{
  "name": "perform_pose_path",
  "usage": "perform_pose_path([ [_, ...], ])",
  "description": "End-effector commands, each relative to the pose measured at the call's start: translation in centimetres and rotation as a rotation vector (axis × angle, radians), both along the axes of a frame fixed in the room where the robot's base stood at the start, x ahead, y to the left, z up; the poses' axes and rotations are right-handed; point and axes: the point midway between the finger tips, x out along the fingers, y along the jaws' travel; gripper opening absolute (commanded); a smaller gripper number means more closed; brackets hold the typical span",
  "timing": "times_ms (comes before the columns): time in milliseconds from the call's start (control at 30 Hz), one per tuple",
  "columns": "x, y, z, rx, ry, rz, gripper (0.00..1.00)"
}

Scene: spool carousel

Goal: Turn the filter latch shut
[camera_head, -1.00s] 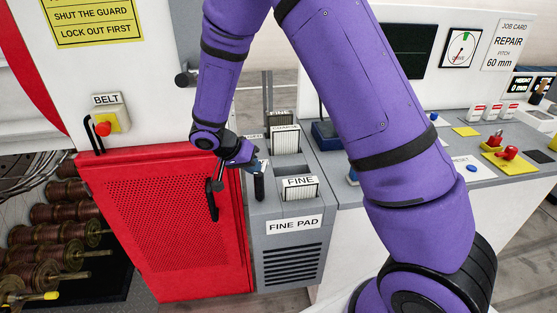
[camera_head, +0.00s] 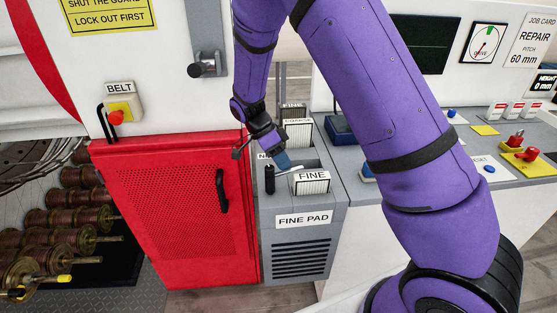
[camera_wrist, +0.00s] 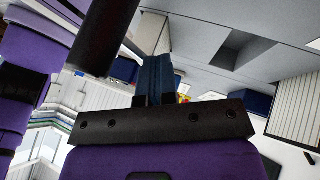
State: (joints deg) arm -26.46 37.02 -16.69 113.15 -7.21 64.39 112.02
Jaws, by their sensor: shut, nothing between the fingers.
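The filter housing (camera_head: 303,244), marked FINE PAD, stands right of the red door. The white ridged FINE filter (camera_head: 312,184) sits in its top. A black upright handle (camera_head: 270,181), which looks like the filter latch's grip, stands just left of the filter. My gripper (camera_head: 287,165) is shut and empty, its blue fingers just right of the handle's top and behind the FINE filter. I cannot tell whether it touches the handle. In the wrist view my blue fingers (camera_wrist: 154,78) show beside a dark cylinder (camera_wrist: 101,38), probably that handle.
The red mesh door (camera_head: 178,215) with its black handle is close on the left. The grey bench (camera_head: 440,150) with buttons and a blue-based device (camera_head: 340,130) lies to the right.

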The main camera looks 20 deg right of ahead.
Motion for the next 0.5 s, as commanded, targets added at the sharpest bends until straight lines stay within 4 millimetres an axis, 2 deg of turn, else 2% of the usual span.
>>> perform_pose_path([
  [200, -0.8, -0.4, 0.0, -0.001, 0.002, -0.147, 0.0],
  [500, -1.3, -0.6, 0.0, 0.0, 0.001, -0.257, 0.0],
])
